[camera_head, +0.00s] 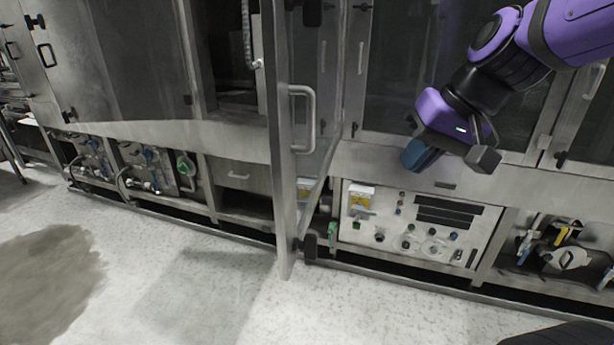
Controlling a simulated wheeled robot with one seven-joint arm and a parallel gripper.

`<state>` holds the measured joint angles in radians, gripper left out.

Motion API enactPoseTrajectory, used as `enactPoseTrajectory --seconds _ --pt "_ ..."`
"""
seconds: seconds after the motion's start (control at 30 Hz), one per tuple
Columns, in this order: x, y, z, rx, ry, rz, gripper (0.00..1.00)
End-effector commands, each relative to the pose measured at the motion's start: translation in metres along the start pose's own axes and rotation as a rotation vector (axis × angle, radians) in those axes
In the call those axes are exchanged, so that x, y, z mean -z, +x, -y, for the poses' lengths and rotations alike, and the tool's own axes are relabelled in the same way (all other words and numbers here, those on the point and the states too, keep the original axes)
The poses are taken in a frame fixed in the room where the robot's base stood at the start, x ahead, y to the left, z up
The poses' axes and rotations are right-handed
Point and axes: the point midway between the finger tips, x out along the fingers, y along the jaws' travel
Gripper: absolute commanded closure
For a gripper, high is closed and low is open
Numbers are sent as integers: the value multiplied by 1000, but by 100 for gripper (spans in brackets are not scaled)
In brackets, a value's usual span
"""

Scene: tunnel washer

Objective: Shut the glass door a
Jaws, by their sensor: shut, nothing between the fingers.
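The glass door (283,190) stands open, swung out from the washer front toward the camera, and shows nearly edge-on. Its free metal edge is nearest me, and its bar handle (303,118) is on the right-hand face of that edge. A dark opening (232,50) shows in the washer front left of the door. My gripper (449,158) is shut and empty. It hangs in front of closed glass panels, to the right of the door and clear of it.
Below the panels are a white control panel (418,228) and a bay with valves (562,250) at right. More valves (145,165) sit low at left. The pale floor (200,285) in front of the door is free, with a brown patch (45,285) at left.

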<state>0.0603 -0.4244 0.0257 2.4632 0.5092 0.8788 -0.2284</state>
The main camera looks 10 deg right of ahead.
Motion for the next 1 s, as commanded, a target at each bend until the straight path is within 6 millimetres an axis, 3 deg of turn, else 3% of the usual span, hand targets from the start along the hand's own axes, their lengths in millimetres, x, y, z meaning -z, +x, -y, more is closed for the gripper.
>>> enactPoseTrajectory --seconds 0.23,0.5,0.83,1.0 --pt "51 50 10 197 168 51 100" --pt "98 96 7 343 335 45 100" --pt "111 117 9 381 385 35 100" --pt "111 142 18 380 384 38 100"
